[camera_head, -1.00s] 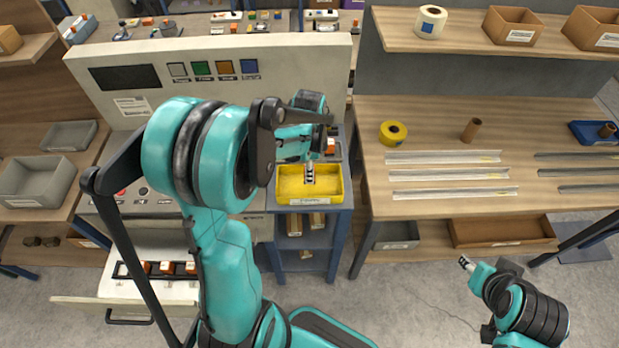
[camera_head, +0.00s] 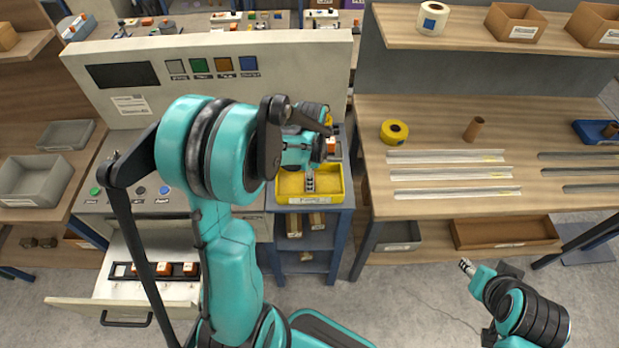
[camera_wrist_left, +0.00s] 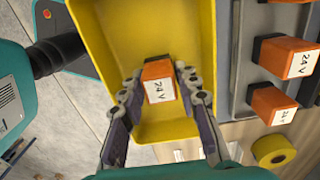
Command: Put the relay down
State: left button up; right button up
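An orange relay with a white "24 V" label (camera_wrist_left: 158,82) is between the fingertips of my left gripper (camera_wrist_left: 160,76). The fingers lie close against its two sides. In the wrist view the relay is over the floor of the yellow tray (camera_wrist_left: 203,35), inside its walls; I cannot tell whether it touches the floor. In the head view my left gripper (camera_head: 310,182) points down into the yellow tray (camera_head: 335,198), and its wrist hides the relay. My right gripper (camera_head: 467,267) hangs low at the right, apart from everything; its fingers are too small to judge.
More orange 24 V relays (camera_wrist_left: 287,57) stand on a rack beside the tray. A workbench (camera_head: 440,115) to the right holds metal strips (camera_head: 445,157), a yellow tape roll (camera_head: 394,132) and a brown tube (camera_head: 473,129). An open drawer (camera_head: 75,300) is at lower left.

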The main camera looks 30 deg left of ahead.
pick_arm(q)
jog(key=shift+o, duration=0.8)
jog(key=shift+r, duration=0.2)
notch_tip(320, 180, up, 13)
jog(key=p, duration=0.4)
jog(key=s+d+r+n+t, duration=0.4)
jog(key=s+d+n+t, duration=0.3)
jog(key=s+d+n, duration=0.3)
jog(key=shift+s+d+r+n, duration=0.2)
jog(key=shift+s+d+n, duration=0.1)
jog(key=shift+s+n, duration=0.4)
jog(key=shift+w, duration=0.2)
